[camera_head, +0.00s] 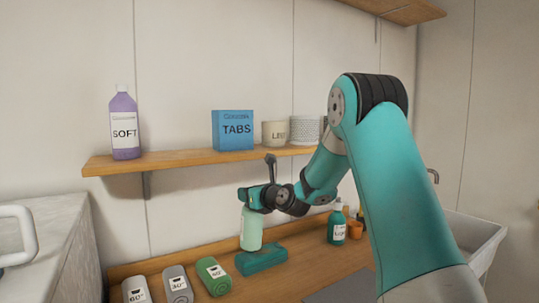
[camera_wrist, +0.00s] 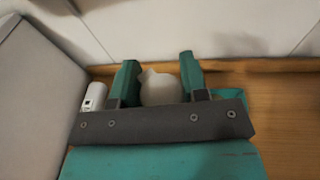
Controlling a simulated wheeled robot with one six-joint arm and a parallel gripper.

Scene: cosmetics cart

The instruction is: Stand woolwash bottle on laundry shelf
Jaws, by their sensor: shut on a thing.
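The woolwash bottle (camera_head: 251,229) is pale green with a white label too small to read. My gripper (camera_head: 254,198) is shut on its top end and holds it roughly upright, below the shelf and over the wooden counter. In the wrist view the pale bottle top (camera_wrist: 160,90) sits between the two teal fingers of my gripper (camera_wrist: 158,76). The laundry shelf (camera_head: 115,166) is a wooden board on the wall, above and behind my gripper. I cannot tell if the bottle's base touches the teal block (camera_head: 261,260) beside it.
The shelf bears a purple SOFT bottle (camera_head: 124,125), a blue TABS box (camera_head: 233,130) and pale cups (camera_head: 274,133), with free room between SOFT and TABS. Rolled towels (camera_head: 177,284) and a teal bottle (camera_head: 337,224) are on the counter (camera_head: 290,279). A sink (camera_head: 474,236) is at right.

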